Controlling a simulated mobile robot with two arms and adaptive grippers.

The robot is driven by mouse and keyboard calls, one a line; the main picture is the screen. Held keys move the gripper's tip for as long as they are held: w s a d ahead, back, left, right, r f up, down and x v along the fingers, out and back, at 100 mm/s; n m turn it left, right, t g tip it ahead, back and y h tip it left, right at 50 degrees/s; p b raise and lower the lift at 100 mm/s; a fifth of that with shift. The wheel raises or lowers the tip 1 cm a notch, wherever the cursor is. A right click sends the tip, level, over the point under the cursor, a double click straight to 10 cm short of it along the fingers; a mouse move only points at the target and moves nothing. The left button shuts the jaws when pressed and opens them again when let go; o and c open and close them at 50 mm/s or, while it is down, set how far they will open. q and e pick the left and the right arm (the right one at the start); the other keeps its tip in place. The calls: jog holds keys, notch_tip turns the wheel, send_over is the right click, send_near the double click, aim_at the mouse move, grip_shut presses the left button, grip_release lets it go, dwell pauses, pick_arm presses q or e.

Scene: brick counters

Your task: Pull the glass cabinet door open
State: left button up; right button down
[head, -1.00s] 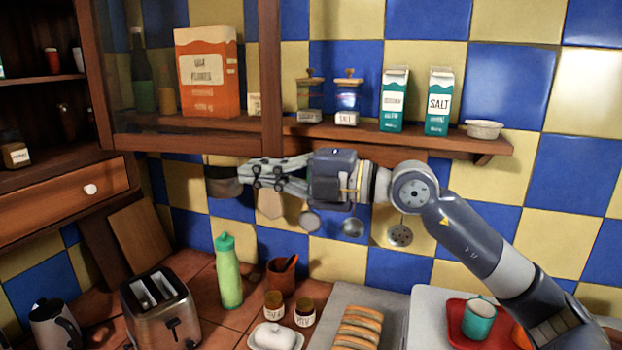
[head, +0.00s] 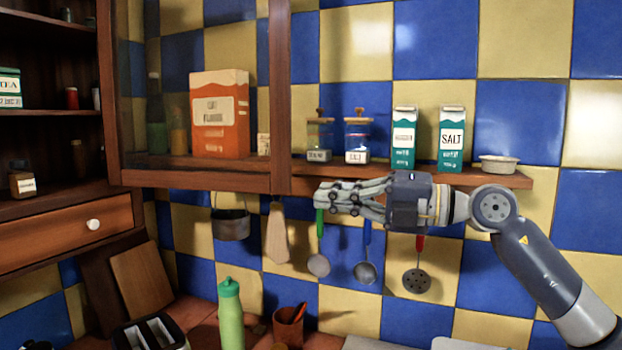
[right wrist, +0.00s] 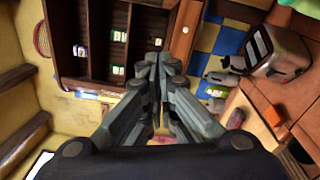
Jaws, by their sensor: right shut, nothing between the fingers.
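The glass cabinet door (head: 281,100) is a wooden frame with a clear pane at the upper left of the head view. Its lower rail (head: 200,178) runs unbroken to the right upright, and the door looks closed. An orange box (head: 219,113) and bottles show behind the glass. No handle can be made out. My right gripper (head: 322,194) is shut and empty, just right of and slightly below the door's lower right corner, apparently apart from it. Its closed fingers (right wrist: 158,62) fill the middle of the right wrist view. My left gripper is not in view.
A shelf (head: 330,172) with jars, cartons and a small bowl (head: 499,165) runs just above my right gripper. Utensils, including a skimmer (head: 417,281), hang below it. A green bottle (head: 230,315) and a toaster (head: 150,333) stand on the counter.

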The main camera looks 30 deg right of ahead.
jog(key=w+d+r+n+t+h+b, duration=0.15)
jog(key=w+d+n, duration=0.45)
jog(key=n, duration=0.9)
jog(key=w+d+r+n+t+h, duration=0.15)
jog(key=w+d+n, duration=0.4)
jog(key=n, duration=0.95)
jog(key=w+a+p, duration=0.5)
jog(key=w+a, duration=0.1)
jog(key=a, duration=0.1)
jog(key=shift+a+g, duration=0.4)
jog(key=shift+r, duration=0.15)
